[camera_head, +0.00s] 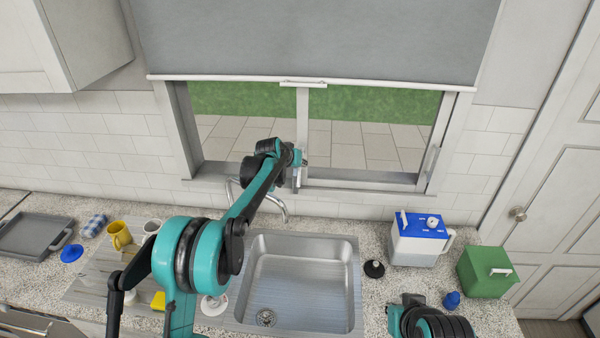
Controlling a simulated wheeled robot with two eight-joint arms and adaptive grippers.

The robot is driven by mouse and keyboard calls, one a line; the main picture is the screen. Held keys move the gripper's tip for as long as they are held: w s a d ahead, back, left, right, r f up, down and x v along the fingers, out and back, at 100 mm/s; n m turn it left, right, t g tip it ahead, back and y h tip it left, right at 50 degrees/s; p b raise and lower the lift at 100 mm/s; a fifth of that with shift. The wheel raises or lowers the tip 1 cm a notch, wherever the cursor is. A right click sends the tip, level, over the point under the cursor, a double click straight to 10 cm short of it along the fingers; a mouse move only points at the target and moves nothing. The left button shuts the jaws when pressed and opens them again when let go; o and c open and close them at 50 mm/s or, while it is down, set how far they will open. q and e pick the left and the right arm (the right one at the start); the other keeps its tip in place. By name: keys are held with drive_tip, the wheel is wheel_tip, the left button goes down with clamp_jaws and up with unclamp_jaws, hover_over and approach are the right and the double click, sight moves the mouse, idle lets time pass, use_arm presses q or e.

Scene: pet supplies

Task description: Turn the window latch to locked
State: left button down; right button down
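The window (302,115) is behind the sink, with a pale upright bar in its middle. My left arm reaches up over the counter, and its gripper (300,160) is at the lower part of this bar. A small pale fitting (296,184), which may be the latch, shows just below the gripper; its position is too small to read and my arm partly covers it. I cannot tell whether the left gripper touches it, or whether its fingers are open. My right gripper (408,304) is low over the counter right of the sink; its fingers are not clear.
A faucet (283,211) stands under my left forearm, behind the sink (300,248). A black plunger-like item (374,269), a blue-and-white box (419,240), a blue item (451,300) and a green box (485,272) are on the right. A grey blind (320,40) hangs above.

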use_arm(q)
drive_tip(key=shift+w+f+t+b, duration=0.35)
drive_tip(key=shift+t+b, duration=0.65)
drive_tip(key=shift+b, duration=0.35)
drive_tip(key=c, duration=1.6)
unclamp_jaws()
drive_tip(key=shift+o, duration=0.2)
drive_tip(key=shift+s+r, duration=0.1)
drive_tip(key=shift+s, duration=0.05)
drive_tip(key=v, duration=1.2)
drive_tip(key=shift+a, duration=0.15)
